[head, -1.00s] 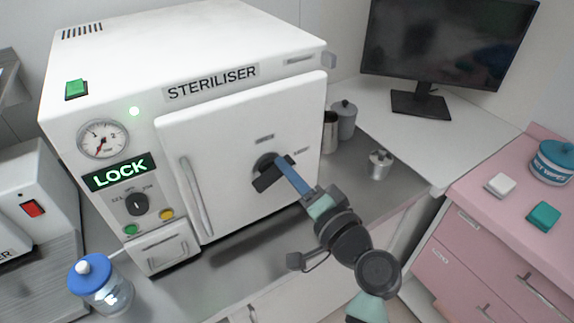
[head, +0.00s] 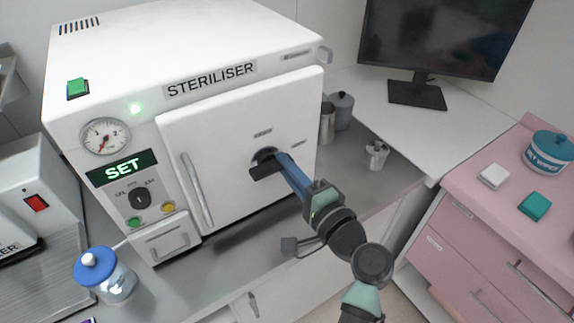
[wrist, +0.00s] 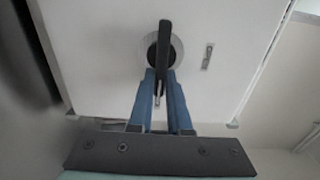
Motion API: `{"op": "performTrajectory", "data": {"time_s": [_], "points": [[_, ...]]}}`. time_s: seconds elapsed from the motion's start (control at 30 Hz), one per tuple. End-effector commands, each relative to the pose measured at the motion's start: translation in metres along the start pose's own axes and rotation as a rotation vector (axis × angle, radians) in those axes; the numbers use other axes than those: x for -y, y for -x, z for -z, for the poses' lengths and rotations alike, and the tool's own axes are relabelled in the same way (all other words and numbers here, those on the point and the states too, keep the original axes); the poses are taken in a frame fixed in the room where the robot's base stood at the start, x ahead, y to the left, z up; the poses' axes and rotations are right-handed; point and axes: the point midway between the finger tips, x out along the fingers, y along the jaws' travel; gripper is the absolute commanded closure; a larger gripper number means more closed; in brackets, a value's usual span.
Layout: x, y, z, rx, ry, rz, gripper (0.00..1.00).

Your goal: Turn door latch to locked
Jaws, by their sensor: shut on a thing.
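The steriliser's white door (head: 225,170) is shut in the head view. Its black latch handle (head: 263,171) sits on a round dark hub in the door, with a small label above it and another to its right. The lit display (head: 122,167) reads SET. My gripper (head: 281,160) reaches in from the lower right, its blue fingers at the latch. In the wrist view, the latch handle (wrist: 165,45) runs up and down the picture, and the fingers of my gripper (wrist: 161,78) are shut around its lower end. The fingers hide part of the handle in the head view.
A jar with a blue lid (head: 105,277) stands at the front left. Metal canisters (head: 341,110) and a small metal pot (head: 376,154) stand right of the steriliser. A pink cabinet (head: 460,235) is at the right, a monitor (head: 440,40) behind.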

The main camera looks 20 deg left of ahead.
Motion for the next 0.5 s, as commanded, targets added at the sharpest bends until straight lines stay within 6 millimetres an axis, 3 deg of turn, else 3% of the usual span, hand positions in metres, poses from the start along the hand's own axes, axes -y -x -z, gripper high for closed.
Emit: {"op": "performTrajectory", "data": {"time_s": [0.23, 0.27, 0.4, 0.5], "points": [[-0.0012, 0.0006, 0.0003, -0.001, -0.005, -0.001, 1.0], [-0.0012, 0.0006, 0.0003, -0.001, -0.005, -0.001, 0.78], [-0.001, 0.0004, 0.0002, -0.001, -0.004, -0.001, 0.54], [-0.0007, 0.0003, 0.0002, 0.0, -0.003, -0.001, 0.54]]}}
